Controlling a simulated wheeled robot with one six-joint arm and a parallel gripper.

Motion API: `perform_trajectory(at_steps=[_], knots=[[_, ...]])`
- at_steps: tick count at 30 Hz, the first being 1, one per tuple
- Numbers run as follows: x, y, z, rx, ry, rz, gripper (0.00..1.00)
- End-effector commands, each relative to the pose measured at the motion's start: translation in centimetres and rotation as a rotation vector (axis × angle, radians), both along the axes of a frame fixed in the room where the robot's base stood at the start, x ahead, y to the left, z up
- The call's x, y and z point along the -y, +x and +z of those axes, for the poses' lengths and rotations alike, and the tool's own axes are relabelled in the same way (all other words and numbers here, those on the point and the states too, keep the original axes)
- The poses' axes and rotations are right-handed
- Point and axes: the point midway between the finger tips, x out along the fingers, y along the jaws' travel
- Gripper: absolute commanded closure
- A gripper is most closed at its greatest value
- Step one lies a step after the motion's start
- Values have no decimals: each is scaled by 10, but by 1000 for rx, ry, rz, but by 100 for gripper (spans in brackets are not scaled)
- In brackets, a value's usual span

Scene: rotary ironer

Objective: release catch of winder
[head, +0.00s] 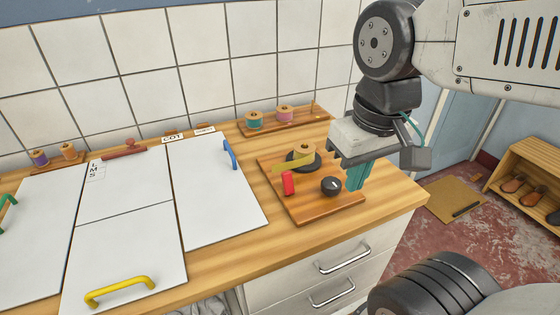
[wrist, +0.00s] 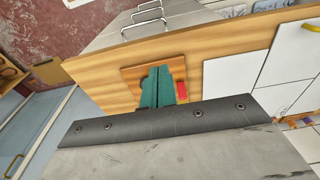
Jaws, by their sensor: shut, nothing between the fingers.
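The winder is a wooden board (head: 315,208) on the counter. It carries a wooden spool (head: 304,151) on a black disc, with a yellow strip beside it. A small red piece (head: 288,183), perhaps the catch, stands upright at the board's left, and a black knob (head: 331,186) sits to its right. My gripper (head: 355,180) is shut and empty, its teal fingers pointing down over the board's right side, right of the knob. In the wrist view the teal fingers (wrist: 157,88) cover most of the board (wrist: 133,75); the red piece (wrist: 182,90) shows beside them.
A rack with spools (head: 285,116) stands behind the board against the tiled wall. White panels with a blue handle (head: 230,155) and a yellow handle (head: 119,291) lie to the left. Drawers (head: 318,270) are below the counter; a shoe rack (head: 525,180) stands at far right.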

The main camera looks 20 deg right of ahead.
Motion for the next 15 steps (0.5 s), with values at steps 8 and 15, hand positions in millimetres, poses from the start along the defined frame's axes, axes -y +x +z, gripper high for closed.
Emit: perform_trajectory(at_steps=[8,15], knots=[[-7,92,16,-79,3,2,100],[-18,191,-1,-148,4,3,100]])
